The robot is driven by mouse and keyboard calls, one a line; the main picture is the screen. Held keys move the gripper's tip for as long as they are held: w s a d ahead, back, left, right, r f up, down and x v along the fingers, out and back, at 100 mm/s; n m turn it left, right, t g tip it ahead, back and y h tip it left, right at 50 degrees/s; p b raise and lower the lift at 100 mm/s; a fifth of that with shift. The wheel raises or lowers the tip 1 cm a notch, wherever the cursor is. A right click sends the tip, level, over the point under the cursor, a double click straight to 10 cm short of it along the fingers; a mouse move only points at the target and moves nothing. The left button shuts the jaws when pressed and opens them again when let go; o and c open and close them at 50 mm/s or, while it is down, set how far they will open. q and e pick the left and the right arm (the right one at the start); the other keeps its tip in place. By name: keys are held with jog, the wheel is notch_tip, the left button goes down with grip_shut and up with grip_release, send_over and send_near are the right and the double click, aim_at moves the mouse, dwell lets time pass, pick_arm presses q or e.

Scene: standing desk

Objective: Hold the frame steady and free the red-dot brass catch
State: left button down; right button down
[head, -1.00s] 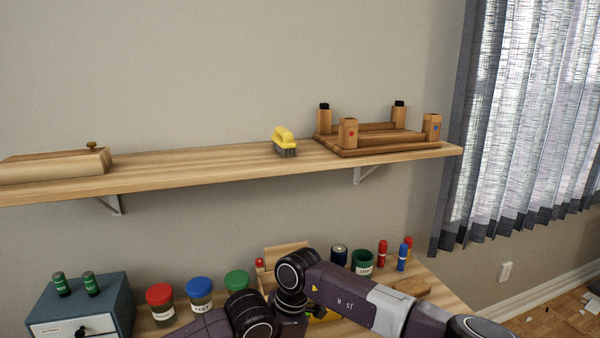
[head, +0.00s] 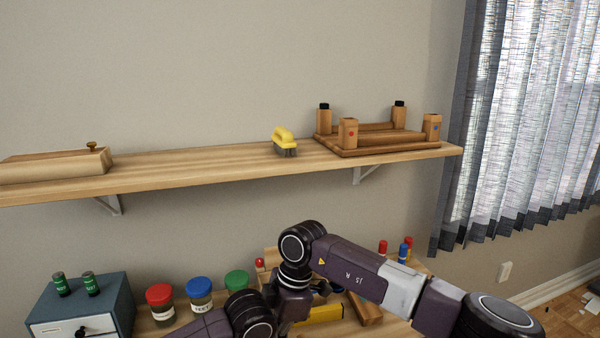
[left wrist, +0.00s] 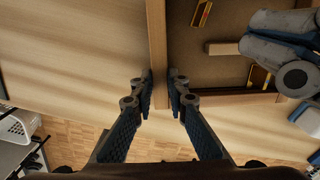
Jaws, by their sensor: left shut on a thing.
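In the left wrist view my left gripper (left wrist: 160,90) is shut on a pale wooden side bar (left wrist: 157,45) of the frame, one finger on each side. The frame's brown back panel (left wrist: 205,70) lies right of that bar. Two brass catches show on it: one at the top (left wrist: 202,13) and one near the lower bar (left wrist: 259,77). I cannot make out a red dot on either. My right gripper (left wrist: 285,60) is over the panel at the right, near the lower catch; its fingertips are unclear. In the head view my arms hide most of the frame.
A short wooden strip (left wrist: 223,48) lies over the panel beside my right gripper. Lidded jars (head: 199,293) and a blue-grey drawer box (head: 80,305) stand left on the desk. Above, a wall shelf (head: 200,170) holds a yellow brush (head: 285,140) and a wooden rack (head: 365,150).

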pick_arm(q)
jog(key=c, duration=1.8)
grip_release()
